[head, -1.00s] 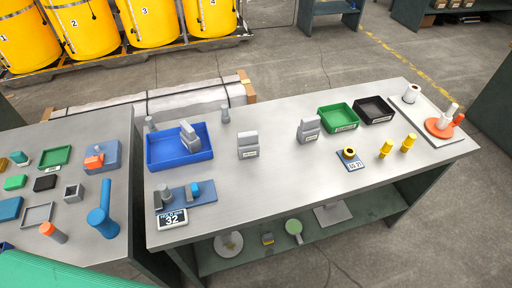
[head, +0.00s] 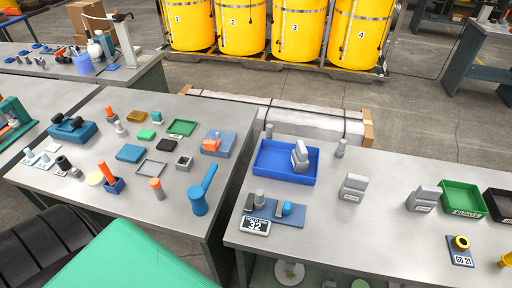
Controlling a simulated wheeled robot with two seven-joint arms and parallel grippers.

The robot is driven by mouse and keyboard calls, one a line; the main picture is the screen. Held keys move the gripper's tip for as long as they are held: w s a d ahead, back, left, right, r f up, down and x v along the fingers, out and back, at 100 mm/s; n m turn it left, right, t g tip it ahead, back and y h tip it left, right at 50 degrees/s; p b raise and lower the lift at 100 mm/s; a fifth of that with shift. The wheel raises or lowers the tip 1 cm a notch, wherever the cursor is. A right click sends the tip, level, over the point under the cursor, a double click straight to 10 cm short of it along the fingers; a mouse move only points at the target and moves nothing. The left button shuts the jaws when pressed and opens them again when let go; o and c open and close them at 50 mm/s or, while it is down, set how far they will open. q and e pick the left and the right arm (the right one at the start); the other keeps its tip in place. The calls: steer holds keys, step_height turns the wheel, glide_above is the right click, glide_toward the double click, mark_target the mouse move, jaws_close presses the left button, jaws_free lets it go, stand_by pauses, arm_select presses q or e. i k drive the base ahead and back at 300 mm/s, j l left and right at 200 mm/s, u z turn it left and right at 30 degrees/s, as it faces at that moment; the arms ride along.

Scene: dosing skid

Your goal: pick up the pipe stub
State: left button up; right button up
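I cannot tell for certain which thing is the pipe stub. A blue upright cylinder with a slanted arm (head: 201,197) stands at the front right of the left table. A grey cylinder with an orange top (head: 157,189) stands left of it. Small grey upright pieces stand behind the blue tray (head: 262,176) and at its right, one at the back (head: 269,131) and one on the right (head: 340,148). A yellow ring-shaped piece (head: 461,243) sits on a blue plate on the right table. Neither gripper is in view.
The left table (head: 150,222) is crowded with small parts and trays. The right table (head: 330,225) has bare room at its front middle. A gap separates the tables. A green surface (head: 120,258) and a black ribbed thing (head: 45,245) lie in front at lower left.

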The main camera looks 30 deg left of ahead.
mark_target(259, 201)
steer(key=u, duration=0.9)
steer(key=j, duration=0.15)
steer(key=z, duration=0.05)
